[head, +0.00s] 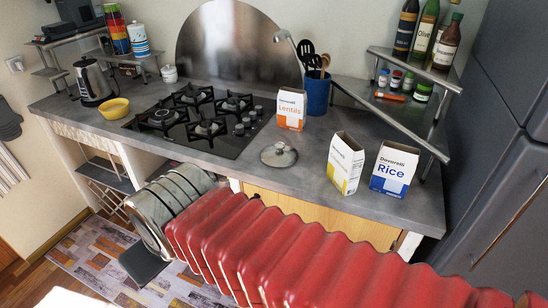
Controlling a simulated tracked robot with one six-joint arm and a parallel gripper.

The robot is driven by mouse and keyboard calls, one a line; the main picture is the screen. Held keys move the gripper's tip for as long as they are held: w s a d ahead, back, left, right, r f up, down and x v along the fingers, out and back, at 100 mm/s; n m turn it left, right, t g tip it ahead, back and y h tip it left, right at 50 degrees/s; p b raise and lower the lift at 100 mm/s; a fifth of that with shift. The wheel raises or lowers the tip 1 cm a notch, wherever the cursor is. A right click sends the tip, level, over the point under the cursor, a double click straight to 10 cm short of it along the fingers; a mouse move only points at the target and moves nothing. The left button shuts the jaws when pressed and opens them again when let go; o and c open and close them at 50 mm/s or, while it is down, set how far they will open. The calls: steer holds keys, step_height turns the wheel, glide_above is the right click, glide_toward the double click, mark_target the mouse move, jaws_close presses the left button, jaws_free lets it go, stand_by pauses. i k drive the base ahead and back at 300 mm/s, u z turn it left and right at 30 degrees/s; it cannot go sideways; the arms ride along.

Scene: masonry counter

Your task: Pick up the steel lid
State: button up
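The steel lid (279,154) lies on the grey counter, right of the black hob and in front of the Lentils box. My red ribbed arm crosses the bottom of the head view and ends in a silver banded part in front of the counter, left of and nearer than the lid. A dark flat piece (145,265) shows below that end and may be part of my gripper. No pair of fingertips can be made out, and nothing held is visible. My gripper is apart from the lid.
Right of the lid stand a white-and-yellow carton (345,163) and a Rice box (394,169). Behind it are the Lentils box (291,109) and a blue utensil pot (317,94). The hob (196,118) is on the left. Bare counter lies around the lid's front.

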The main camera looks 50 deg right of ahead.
mark_target(279, 155)
steer(key=z, duration=0.05)
steer(key=i, duration=1)
steer(key=u, duration=0.05)
